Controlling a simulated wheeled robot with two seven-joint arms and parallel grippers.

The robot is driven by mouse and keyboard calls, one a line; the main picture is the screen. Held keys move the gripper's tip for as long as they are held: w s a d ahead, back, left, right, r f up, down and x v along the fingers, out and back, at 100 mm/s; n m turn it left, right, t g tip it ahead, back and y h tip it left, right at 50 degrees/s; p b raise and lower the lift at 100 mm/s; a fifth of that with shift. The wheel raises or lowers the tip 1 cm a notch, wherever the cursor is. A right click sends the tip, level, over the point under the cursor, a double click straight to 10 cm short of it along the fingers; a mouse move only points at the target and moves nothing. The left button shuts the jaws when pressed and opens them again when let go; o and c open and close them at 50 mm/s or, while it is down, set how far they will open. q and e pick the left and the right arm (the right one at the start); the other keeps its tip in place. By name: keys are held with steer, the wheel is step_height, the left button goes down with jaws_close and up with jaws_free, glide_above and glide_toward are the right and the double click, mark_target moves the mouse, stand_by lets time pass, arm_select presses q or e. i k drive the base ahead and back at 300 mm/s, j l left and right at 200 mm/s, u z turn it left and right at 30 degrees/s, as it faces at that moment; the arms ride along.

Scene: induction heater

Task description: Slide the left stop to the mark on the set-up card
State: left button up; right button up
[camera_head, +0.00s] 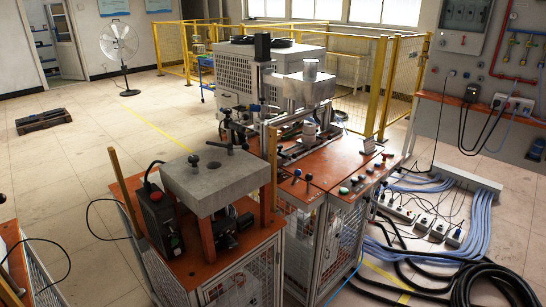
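An induction heater machine (300,90) stands on an orange-topped bench (345,160) in the middle of the view. Rails and small dark fittings lie along its bed, but they are too small for me to pick out the left stop. A small pale item (369,146) sits at the right of the bench top; I cannot tell if it is the set-up card. No mark can be read. Neither of my grippers shows in this view.
In front stands a smaller orange-topped bench with a grey block table (215,178) and a dark control box (160,222). Black hoses (490,285) and power strips (425,222) lie on the floor at right. Yellow fencing (395,80) stands behind. The floor at left is mostly open.

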mark_target(283, 155)
steer(key=i+l+z, duration=0.15)
steer(key=i+l, duration=0.15)
steer(key=i, duration=0.15)
steer(key=i+l+z, duration=0.1)
steer(key=i+l, duration=0.15)
steer(key=i, duration=0.2)
steer(key=i+l+z, duration=0.15)
steer(key=i, duration=0.35)
steer(key=l, duration=0.1)
